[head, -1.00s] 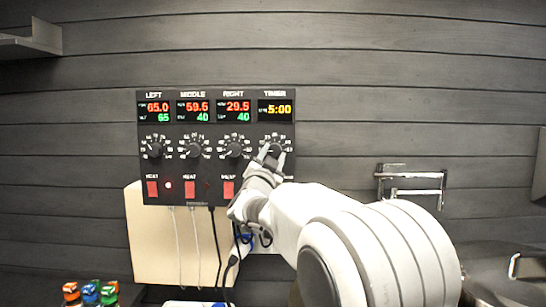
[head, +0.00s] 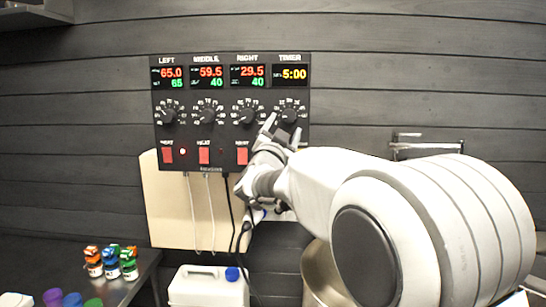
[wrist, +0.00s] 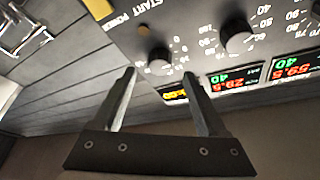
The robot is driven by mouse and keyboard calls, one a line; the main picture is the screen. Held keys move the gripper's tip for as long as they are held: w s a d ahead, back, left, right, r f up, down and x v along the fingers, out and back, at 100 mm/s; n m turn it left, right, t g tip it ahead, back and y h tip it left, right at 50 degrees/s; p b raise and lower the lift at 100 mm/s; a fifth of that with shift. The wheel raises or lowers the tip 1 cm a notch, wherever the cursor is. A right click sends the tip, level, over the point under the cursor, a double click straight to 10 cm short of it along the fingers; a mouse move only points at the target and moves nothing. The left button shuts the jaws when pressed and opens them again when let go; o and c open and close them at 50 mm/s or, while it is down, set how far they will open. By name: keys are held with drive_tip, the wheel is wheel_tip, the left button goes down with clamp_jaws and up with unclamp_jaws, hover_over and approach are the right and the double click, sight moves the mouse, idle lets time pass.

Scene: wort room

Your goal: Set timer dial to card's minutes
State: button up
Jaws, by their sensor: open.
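The control panel (head: 231,140) hangs on the wall, with a timer display (head: 292,74) reading 5:00 in yellow at its upper right. The black timer dial (head: 289,115) sits below that display. It also shows in the wrist view (wrist: 160,62), just beyond my fingertips. My gripper (head: 283,129) is open and empty, its two fingers pointing at the panel just below the dial. In the wrist view my gripper (wrist: 159,75) appears apart from the dial. No card with minutes can be made out.
The right dial (head: 247,116) is close beside the timer dial. A yellow block (wrist: 98,8) shows near the panel's edge in the wrist view. A metal rack (head: 427,147) is on the wall to the right. Below are a white jug (head: 209,288), a metal pot (head: 318,272) and several coloured-capped bottles (head: 111,262).

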drive_tip(key=b+v, duration=0.2)
drive_tip(key=v, duration=1.1)
drive_tip(key=shift+s+b, duration=0.15)
drive_tip(key=shift+b, duration=0.15)
drive_tip(key=shift+d+y, duration=0.15)
drive_tip(key=shift+y, duration=0.25)
drive_tip(key=s+d+f+n+g+y, duration=0.1)
drive_tip(key=s+d+f+n+g, duration=0.2)
drive_tip(key=s+d+f+g, duration=0.2)
drive_tip(key=s+d+f+n+g+y, duration=0.1)
drive_tip(key=s+d+f+n+g, duration=0.2)
drive_tip(key=s+f, duration=0.8)
drive_tip(key=s+d+f+n+g+y, duration=0.1)
drive_tip(key=s+d+f+n+g, duration=0.1)
drive_tip(key=s+d+f+g, duration=0.5)
drive_tip(key=s+d+f, duration=0.1)
drive_tip(key=s+d, duration=0.2)
drive_tip(key=s, duration=0.3)
drive_tip(key=shift+d+n+g+y, duration=0.2)
drive_tip(key=shift+n+g+y, duration=0.2)
drive_tip(key=shift+f, duration=0.15)
